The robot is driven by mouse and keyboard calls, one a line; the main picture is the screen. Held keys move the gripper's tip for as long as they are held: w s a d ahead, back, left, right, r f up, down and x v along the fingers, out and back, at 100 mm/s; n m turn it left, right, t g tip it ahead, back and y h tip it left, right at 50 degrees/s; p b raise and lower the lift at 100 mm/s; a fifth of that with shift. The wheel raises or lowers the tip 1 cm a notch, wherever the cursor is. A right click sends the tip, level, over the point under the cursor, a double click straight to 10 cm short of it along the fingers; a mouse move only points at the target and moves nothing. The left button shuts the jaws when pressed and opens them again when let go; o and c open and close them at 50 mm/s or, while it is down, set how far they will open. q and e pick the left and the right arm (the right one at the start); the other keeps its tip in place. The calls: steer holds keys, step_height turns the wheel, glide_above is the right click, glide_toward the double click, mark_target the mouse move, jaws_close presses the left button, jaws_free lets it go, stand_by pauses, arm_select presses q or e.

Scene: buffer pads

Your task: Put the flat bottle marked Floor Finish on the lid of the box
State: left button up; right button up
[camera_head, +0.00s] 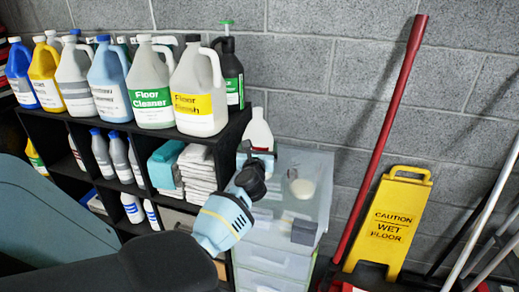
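A large white jug (200,95) with a yellow label reading Floor Finish stands upright at the right end of the black shelf's top. My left gripper (257,158), dark, is over the back left of the clear plastic drawer unit (318,190), right of the shelf. A smaller white bottle (258,132) with a red band shows just above and behind the gripper's fingers. The fingers hide its lower part, and I cannot tell whether they touch it. A small grey block (305,232) sits at the drawer unit's front edge. I cannot make out a lidded box. My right gripper is not in view.
Several jugs, including a green-labelled Floor Cleaner jug (150,90), crowd the shelf top left of the Floor Finish jug. A dark spray bottle (231,70) stands behind it. A yellow wet-floor sign (390,225) and red pole (385,130) stand at right.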

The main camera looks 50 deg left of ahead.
arm_select(q)
steer(key=shift+r, duration=0.2)
steer(key=shift+f, duration=0.15)
steer(key=o, duration=1.7)
steer(key=shift+p+v, duration=0.65)
steer(key=shift+v, duration=5.35)
